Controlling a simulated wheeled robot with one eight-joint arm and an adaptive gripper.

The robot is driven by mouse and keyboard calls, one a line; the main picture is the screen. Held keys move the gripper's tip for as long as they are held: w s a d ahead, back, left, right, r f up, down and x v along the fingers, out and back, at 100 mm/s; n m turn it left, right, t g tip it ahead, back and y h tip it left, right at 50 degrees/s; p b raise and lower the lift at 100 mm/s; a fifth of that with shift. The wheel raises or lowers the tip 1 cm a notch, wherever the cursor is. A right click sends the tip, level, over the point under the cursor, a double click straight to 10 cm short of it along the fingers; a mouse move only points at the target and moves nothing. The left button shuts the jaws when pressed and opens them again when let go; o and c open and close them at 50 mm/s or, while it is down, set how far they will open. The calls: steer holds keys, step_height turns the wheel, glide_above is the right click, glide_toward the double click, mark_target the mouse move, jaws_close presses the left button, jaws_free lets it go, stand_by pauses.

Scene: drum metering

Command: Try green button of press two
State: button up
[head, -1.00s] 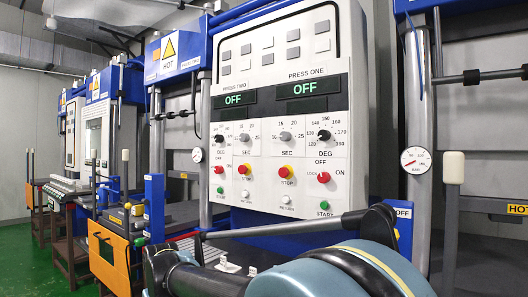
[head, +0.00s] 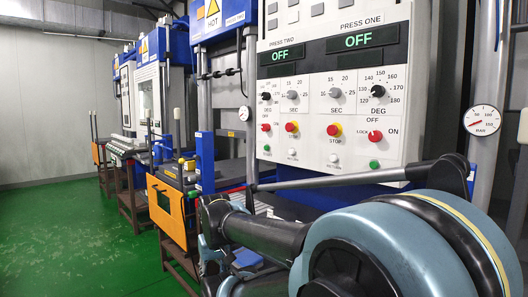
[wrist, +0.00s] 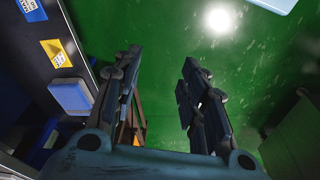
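The control panel (head: 330,110) stands upright at the upper right of the head view. Its left half is labelled PRESS TWO and its right half PRESS ONE; both displays read OFF. The small green button of press two (head: 267,149) sits low on the panel's left edge, below a red knob (head: 265,127). A green button of press one (head: 374,165) sits at the lower right. In the wrist view my gripper (wrist: 162,57) is open and empty, its two fingers apart over green floor. My arm is in front of and below the panel; the gripper is away from the button.
An orange-sided stand (head: 168,213) and another press (head: 155,90) stand left of the panel. A pressure gauge (head: 484,120) is at the right. Green floor (head: 70,230) is clear at the left.

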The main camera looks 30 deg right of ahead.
jaws_close()
stand_by(1.0)
